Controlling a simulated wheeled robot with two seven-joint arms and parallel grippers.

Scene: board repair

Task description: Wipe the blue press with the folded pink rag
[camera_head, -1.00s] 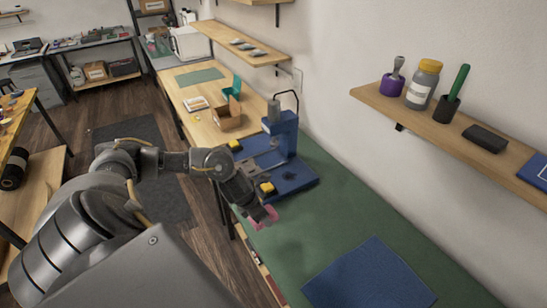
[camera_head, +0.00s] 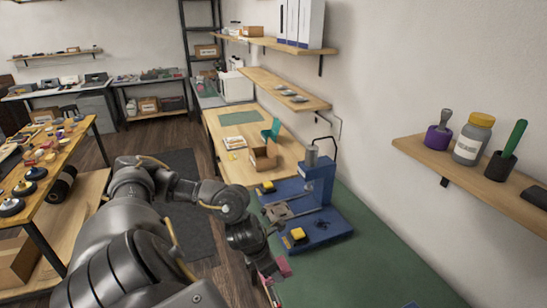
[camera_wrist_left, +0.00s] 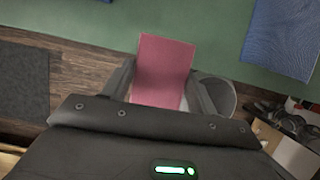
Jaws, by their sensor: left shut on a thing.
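The blue press (camera_head: 320,185) stands upright on the green-topped bench (camera_head: 395,265) in the head view, with a broad blue base and yellow blocks on it. My left gripper (camera_head: 272,273) is shut on the folded pink rag (camera_head: 284,265), near the bench's front edge and just short of the press base. In the left wrist view, the rag (camera_wrist_left: 165,65) stands out from between the fingers of the left gripper (camera_wrist_left: 160,95), over the green surface. My right gripper is not in view.
An open cardboard box (camera_head: 263,157) stands on the wooden bench beyond the press. A wall shelf (camera_head: 470,175) holds a yellow-lidded bottle (camera_head: 473,140) and tool cups.

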